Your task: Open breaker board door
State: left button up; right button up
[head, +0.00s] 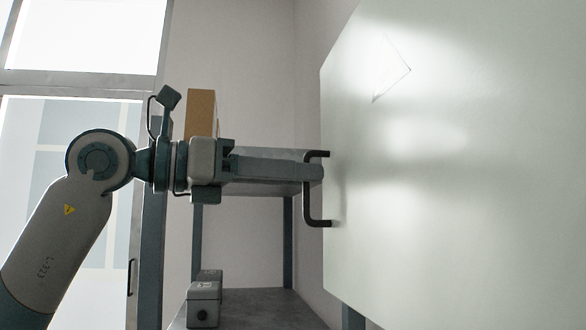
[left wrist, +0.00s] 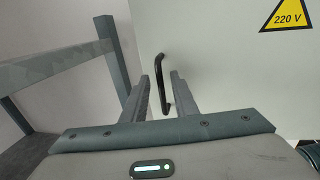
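The breaker board door (head: 440,200) is a large pale panel filling the right of the head view. A dark U-shaped handle (head: 310,192) stands out near its left edge. My left gripper (head: 318,172) points right, with its fingertips at the handle. In the left wrist view the two fingers (left wrist: 159,82) are apart, and the handle (left wrist: 167,85) shows between their tips. Whether a finger touches the handle is hard to tell. The door also shows in the left wrist view (left wrist: 225,50). My right gripper is out of view.
A metal shelf (head: 265,298) stands behind my left arm, with grey boxes (head: 204,297) on its lower level and a brown box (head: 201,112) higher up. A yellow 220 V sign (left wrist: 288,16) is on the door. A window lies at the far left.

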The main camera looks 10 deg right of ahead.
pick_arm(q)
grip_shut()
dwell(1.4)
